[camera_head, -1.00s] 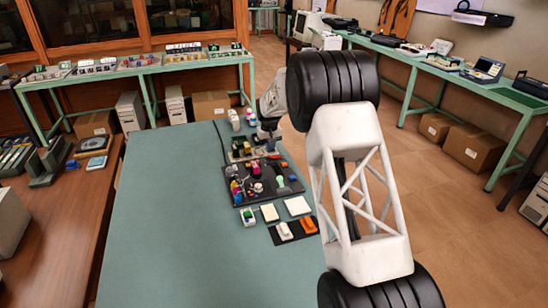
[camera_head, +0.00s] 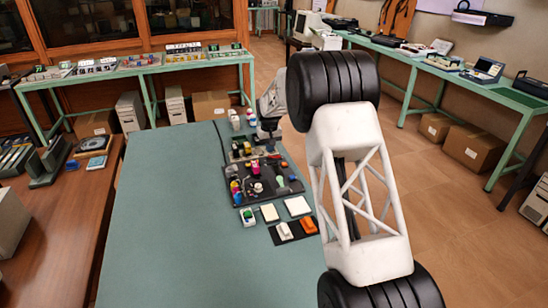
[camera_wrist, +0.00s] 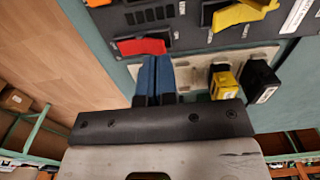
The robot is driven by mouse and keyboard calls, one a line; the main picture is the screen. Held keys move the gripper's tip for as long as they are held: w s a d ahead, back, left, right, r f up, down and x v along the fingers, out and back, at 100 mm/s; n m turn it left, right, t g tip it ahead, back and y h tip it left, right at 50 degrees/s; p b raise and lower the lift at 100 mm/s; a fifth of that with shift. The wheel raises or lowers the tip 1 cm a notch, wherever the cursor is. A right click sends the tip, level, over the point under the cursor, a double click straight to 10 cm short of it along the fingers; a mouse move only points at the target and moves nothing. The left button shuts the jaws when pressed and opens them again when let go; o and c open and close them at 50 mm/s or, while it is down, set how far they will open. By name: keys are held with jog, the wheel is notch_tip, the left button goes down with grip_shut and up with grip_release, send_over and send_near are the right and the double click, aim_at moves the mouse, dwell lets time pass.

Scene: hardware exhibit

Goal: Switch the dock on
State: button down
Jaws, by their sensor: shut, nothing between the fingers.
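My gripper (camera_wrist: 156,62) is shut and empty, with its blue fingertips together. In the wrist view the tips are at the near edge of a red lever (camera_wrist: 138,47) on a dark panel (camera_wrist: 187,40); I cannot tell whether they touch it. A pale plate (camera_wrist: 196,74) beside the panel lies partly behind the fingers and carries a yellow plug (camera_wrist: 224,84) and a black plug (camera_wrist: 261,80). In the head view my gripper (camera_head: 268,140) is small at the panel's far end. No readable label shows which part is the dock.
A yellow lever (camera_wrist: 240,14) and an orange switch (camera_wrist: 98,2) are also on the panel. In the head view, white and orange rockers (camera_head: 285,231) stand in front of the panel. Bottles (camera_head: 235,120) stand behind it. The green table (camera_head: 170,230) is clear at left and front.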

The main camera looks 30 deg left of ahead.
aim_at(270, 156)
jog(key=shift+f, duration=1.45)
dwell(0.6)
jog(key=shift+r, duration=0.1)
jog(key=shift+r, duration=3.45)
